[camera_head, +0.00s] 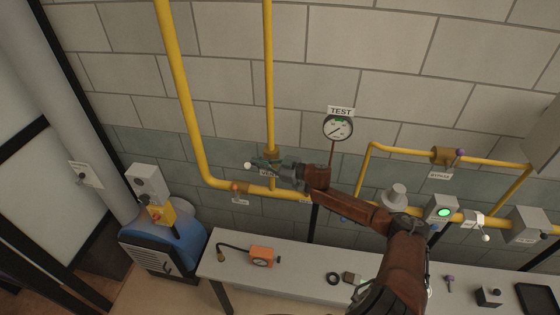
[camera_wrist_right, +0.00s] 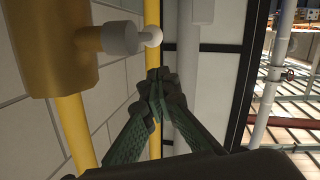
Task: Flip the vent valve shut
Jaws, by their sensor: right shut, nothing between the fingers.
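The vent valve (camera_head: 271,153) is a brass body on the vertical yellow pipe, above a partly covered label. It fills the upper left of the right wrist view (camera_wrist_right: 55,45). Its pale handle (camera_wrist_right: 120,39) sticks out sideways from the body and ends in a white knob (camera_wrist_right: 153,37); the knob (camera_head: 248,165) also shows left of the pipe. My right gripper (camera_head: 264,162) is in front of the valve, beside the knob. In the wrist view its fingertips (camera_wrist_right: 157,80) are together and empty, just below the knob with a small gap in the picture. My left gripper is not in view.
A gauge (camera_head: 338,127) under a TEST sign is to the right. Another yellow pipe (camera_head: 184,90) runs down at the left. A bench (camera_head: 300,265) below carries an orange meter (camera_head: 261,256) and small parts. A blue machine (camera_head: 165,245) stands at lower left.

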